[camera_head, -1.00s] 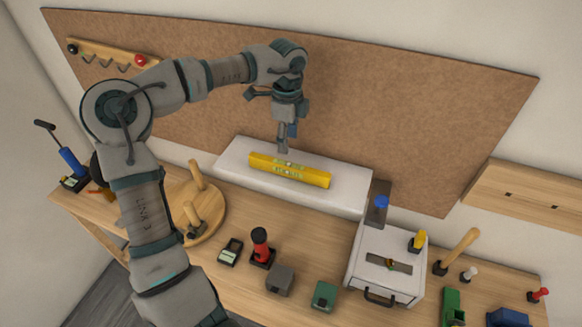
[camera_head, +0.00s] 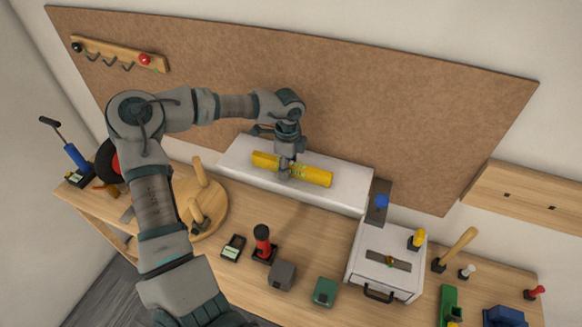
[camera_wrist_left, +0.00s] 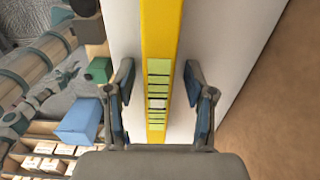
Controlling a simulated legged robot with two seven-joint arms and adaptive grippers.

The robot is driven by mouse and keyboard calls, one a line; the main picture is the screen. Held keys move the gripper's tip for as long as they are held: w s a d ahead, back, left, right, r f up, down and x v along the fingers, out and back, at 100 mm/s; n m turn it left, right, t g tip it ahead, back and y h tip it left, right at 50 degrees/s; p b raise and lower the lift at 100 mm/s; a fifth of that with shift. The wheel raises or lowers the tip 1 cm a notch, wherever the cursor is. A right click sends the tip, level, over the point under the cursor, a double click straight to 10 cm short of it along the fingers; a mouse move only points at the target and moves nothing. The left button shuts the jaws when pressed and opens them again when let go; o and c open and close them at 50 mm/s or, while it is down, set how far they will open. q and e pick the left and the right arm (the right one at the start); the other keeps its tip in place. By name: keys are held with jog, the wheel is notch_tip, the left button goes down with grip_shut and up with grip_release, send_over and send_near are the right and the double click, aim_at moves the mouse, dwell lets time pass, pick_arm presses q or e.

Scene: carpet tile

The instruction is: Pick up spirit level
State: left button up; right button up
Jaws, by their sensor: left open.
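The yellow spirit level (camera_head: 316,175) lies on a white raised block (camera_head: 350,193) at the back of the workbench, in front of the brown board. My left gripper (camera_head: 284,172) points down over the level's middle in the head view. In the left wrist view the level (camera_wrist_left: 161,40) runs lengthwise between the two fingers of my left gripper (camera_wrist_left: 160,95), with its green-yellow vial window between them. The fingers are open, one on each side, with a gap to the level on both sides. My right gripper does not show.
A white case (camera_head: 362,253) stands at the right of the block. A round wooden piece with handles (camera_head: 213,218) is at the left. A red and black tool (camera_head: 263,243) and small boxes (camera_head: 281,275) stand in front. The brown board (camera_head: 400,110) rises behind.

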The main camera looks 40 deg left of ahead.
pick_arm(q)
grip_shut()
jog(key=shift+r, duration=0.15)
